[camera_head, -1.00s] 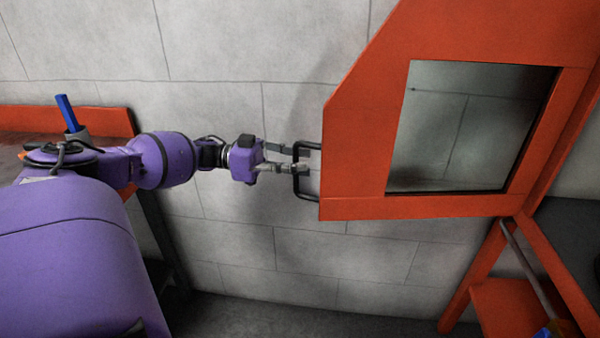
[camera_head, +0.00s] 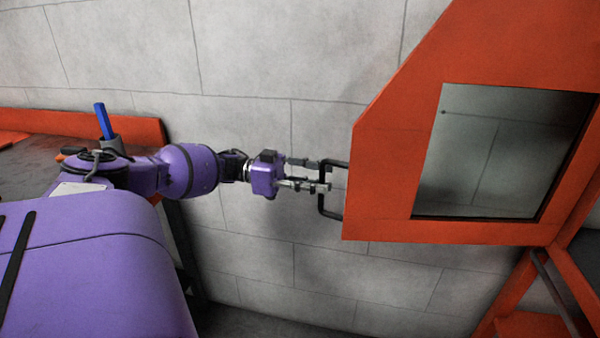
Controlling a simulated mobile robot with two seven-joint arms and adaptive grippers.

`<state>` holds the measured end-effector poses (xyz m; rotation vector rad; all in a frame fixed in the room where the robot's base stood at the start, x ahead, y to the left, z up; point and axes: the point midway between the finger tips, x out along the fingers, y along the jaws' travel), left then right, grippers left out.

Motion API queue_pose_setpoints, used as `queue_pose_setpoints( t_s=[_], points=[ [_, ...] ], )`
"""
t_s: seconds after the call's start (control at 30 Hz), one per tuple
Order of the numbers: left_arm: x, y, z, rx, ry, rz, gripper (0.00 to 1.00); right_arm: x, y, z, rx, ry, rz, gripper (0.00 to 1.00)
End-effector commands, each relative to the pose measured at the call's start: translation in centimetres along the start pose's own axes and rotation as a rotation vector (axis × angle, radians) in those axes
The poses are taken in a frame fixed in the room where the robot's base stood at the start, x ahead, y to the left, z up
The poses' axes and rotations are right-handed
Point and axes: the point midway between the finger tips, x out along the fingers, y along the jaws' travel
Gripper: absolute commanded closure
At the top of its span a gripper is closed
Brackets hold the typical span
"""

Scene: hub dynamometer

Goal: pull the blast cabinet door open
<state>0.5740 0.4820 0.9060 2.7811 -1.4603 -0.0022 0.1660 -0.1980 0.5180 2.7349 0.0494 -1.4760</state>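The blast cabinet door (camera_head: 395,185) is an orange panel with a grey window (camera_head: 500,150). It stands swung out from the cabinet frame (camera_head: 512,292) at the right, with the wall behind it. A black U-shaped handle (camera_head: 322,204) sits on its left edge. My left gripper (camera_head: 322,176) is at the handle, coming from the left. Its two grey fingers are apart with a visible gap, and the lower finger overlaps the upright bar of the handle in the picture. Whether the fingers touch the bar is hard to tell. My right gripper is not in view.
An orange-edged bench (camera_head: 85,122) stands at the left. A blue rod (camera_head: 103,120) stands upright in a dark holder there, partly behind my arm. A grey block wall (camera_head: 270,60) fills the back. Bare floor (camera_head: 250,322) shows at the bottom.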

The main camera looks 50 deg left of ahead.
Motion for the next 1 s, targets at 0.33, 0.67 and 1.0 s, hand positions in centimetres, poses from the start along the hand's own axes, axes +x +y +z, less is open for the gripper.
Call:
queue_pose_setpoints(
  t_s=[0.33,0.67,1.0],
  points=[
    [-7.1,-0.1,0.1,-0.001,-0.003,-0.007,0.69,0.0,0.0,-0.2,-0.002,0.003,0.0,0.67],
    [-11.2,0.0,0.1,0.0,-0.003,-0.005,0.69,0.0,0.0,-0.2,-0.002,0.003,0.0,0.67],
    [-11.4,0.1,0.1,-0.001,-0.003,-0.004,0.69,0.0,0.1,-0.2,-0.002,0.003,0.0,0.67]
  ],
)
